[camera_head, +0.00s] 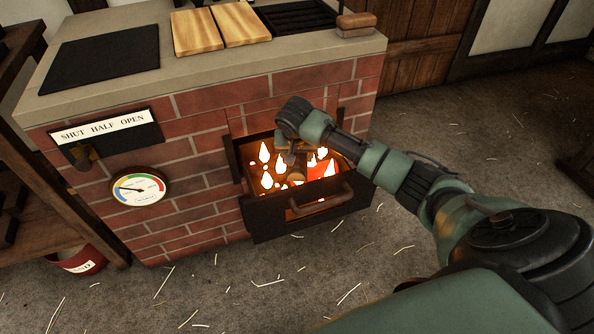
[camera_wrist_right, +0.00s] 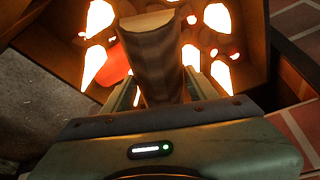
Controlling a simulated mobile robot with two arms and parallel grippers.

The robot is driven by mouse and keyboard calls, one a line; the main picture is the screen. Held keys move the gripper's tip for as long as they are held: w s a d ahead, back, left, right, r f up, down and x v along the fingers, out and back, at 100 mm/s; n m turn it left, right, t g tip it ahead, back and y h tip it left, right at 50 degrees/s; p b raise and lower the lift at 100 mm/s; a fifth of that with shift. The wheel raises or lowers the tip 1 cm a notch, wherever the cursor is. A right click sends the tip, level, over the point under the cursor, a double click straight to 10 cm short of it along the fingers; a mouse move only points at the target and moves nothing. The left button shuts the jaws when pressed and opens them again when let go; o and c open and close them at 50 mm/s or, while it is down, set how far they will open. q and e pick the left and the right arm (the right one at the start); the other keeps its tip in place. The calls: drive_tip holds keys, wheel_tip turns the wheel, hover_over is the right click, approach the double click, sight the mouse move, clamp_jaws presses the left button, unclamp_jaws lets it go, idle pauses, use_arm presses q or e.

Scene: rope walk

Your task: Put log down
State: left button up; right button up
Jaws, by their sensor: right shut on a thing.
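In the head view my right gripper (camera_head: 290,145) is over the drawer's back part, mostly hidden by my wrist. Flames and embers (camera_head: 266,160) glow around and below the log. I cannot tell whether the log touches the drawer's bottom. My left gripper is not in view.
The brick stove (camera_head: 200,145) carries a SHUT HALF OPEN lever plate (camera_head: 105,128) and a dial gauge (camera_head: 139,188). Two wooden boards (camera_head: 222,27) and a dark plate (camera_head: 100,57) lie on top. A red bucket (camera_head: 85,262) stands at left. Straw litters the open floor.

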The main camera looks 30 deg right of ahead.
drive_tip(key=shift+f, duration=0.7)
wheel_tip(320, 180, down, 4)
drive_tip(key=shift+r+b, duration=0.1)
drive_tip(key=shift+b, duration=0.6)
drive_tip(key=o, duration=1.6)
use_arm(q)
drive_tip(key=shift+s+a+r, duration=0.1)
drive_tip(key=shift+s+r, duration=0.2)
use_arm(e)
drive_tip(key=shift+r, duration=0.1)
